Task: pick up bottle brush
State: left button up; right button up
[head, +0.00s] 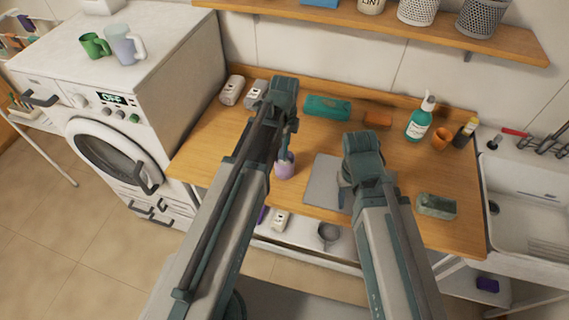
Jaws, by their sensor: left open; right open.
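I cannot pick out a bottle brush with certainty. A small purple cup-like object (284,168) stands near the front edge of the wooden counter. My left gripper (287,142) hangs just above it, pointing down. Its fingers are small and partly hidden by my arm, and I cannot tell whether they touch anything. My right gripper (346,198) is over the counter beside a grey flat board (322,182), mostly hidden behind its own wrist. A thin red-handled item (514,132) lies at the sink's back edge; its kind is unclear.
A sink (525,200) is right, a washer (120,125) left.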

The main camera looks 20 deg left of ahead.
pick_arm(q)
grip_shut()
jog(key=shift+r, duration=0.2)
dwell(0.4)
